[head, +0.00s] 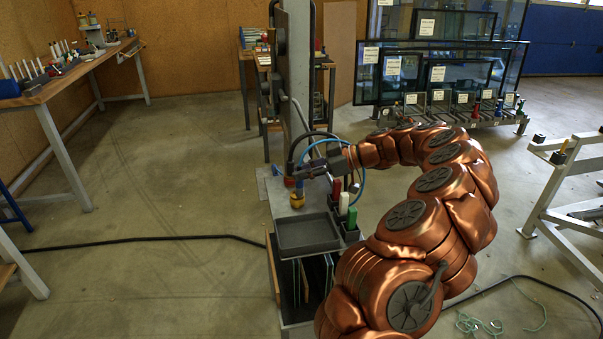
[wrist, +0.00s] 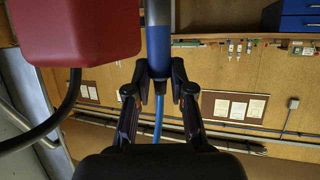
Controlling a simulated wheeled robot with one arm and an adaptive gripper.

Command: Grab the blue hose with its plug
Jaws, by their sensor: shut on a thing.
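The blue plug (wrist: 159,45) stands between the fingertips of my gripper (wrist: 158,78) in the wrist view, with a grey part above it. My gripper is shut on this plug, one finger on each side. The thin blue hose (wrist: 158,120) runs from the plug down between the fingers. In the head view my gripper (head: 308,170) is above the workstation top, and the blue hose (head: 364,180) loops around behind my wrist. The plug is small and partly hidden there.
A grey tray (head: 307,233) is at the front of the workstation, with a yellow pot (head: 297,201) behind it. Red, white (head: 344,203) and green (head: 352,218) handles stand at its right. A large red block (wrist: 78,32) with a black cable is close at upper left in the wrist view.

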